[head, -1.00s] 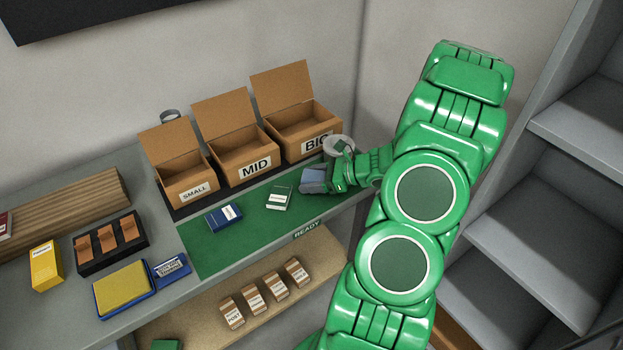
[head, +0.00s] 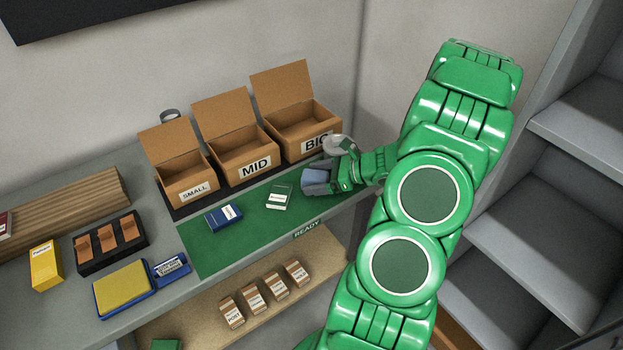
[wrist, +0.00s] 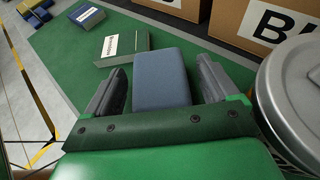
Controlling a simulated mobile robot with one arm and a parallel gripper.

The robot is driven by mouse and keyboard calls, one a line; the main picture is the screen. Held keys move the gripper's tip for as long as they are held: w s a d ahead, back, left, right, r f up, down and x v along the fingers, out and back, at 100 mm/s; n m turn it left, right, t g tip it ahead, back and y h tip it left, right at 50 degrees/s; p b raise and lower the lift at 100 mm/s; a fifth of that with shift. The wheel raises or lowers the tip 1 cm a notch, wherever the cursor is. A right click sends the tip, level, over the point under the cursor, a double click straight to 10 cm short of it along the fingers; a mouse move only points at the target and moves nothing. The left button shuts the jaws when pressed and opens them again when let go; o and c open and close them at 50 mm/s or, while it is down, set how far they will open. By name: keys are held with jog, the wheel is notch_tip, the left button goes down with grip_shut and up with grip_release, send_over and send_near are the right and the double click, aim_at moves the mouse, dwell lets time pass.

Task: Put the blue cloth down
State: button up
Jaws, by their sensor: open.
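The blue cloth (wrist: 161,78) is a folded grey-blue block lying on the green mat (head: 214,254) at its right end. In the wrist view it sits between the two fingers of my gripper (wrist: 158,90), with a gap visible on each side. In the head view the cloth (head: 315,182) shows just left of my gripper (head: 333,180), which partly covers it. My gripper is open around the cloth.
A white-and-green box (head: 279,198) and a blue box (head: 224,217) stand left of the cloth on the mat. Cartons marked SMALL (head: 188,188), MID (head: 249,168) and BIG (head: 310,142) stand behind. A round grey lid-like thing (wrist: 296,90) is close on the gripper's right.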

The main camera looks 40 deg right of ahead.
aim_at(323, 177)
jog(key=v, duration=0.5)
jog(key=shift+s+d+r, duration=0.2)
jog(key=shift+s, duration=0.05)
jog(key=s+a+r+n+g, duration=0.25)
jog(key=a+r+n, duration=0.2)
jog(key=a, duration=0.35)
jog(key=s+a+r+n+g, duration=0.25)
jog(key=a+n+g, duration=0.2)
jog(key=a, duration=0.35)
jog(key=s+a+r+n+g, duration=0.25)
jog(key=a+r+n, duration=0.25)
jog(key=a, duration=0.3)
jog(key=s+a+r+n+h, duration=0.1)
jog(key=s+r+n+h, duration=0.1)
jog(key=s+n+h, duration=0.1)
jog(key=s+a+r+n+g+h, duration=0.1)
jog(key=s+a+r+n+h, duration=0.1)
jog(key=s+n, duration=0.3)
jog(key=s+a+r+n+g+h, duration=0.1)
jog(key=s+n+h, duration=0.3)
jog(key=s, duration=0.4)
jog(key=shift+s+a+r+n+h, duration=0.25)
jog(key=shift+r+n, duration=0.25)
jog(key=shift+r, duration=0.4)
jog(key=shift+w, duration=0.15)
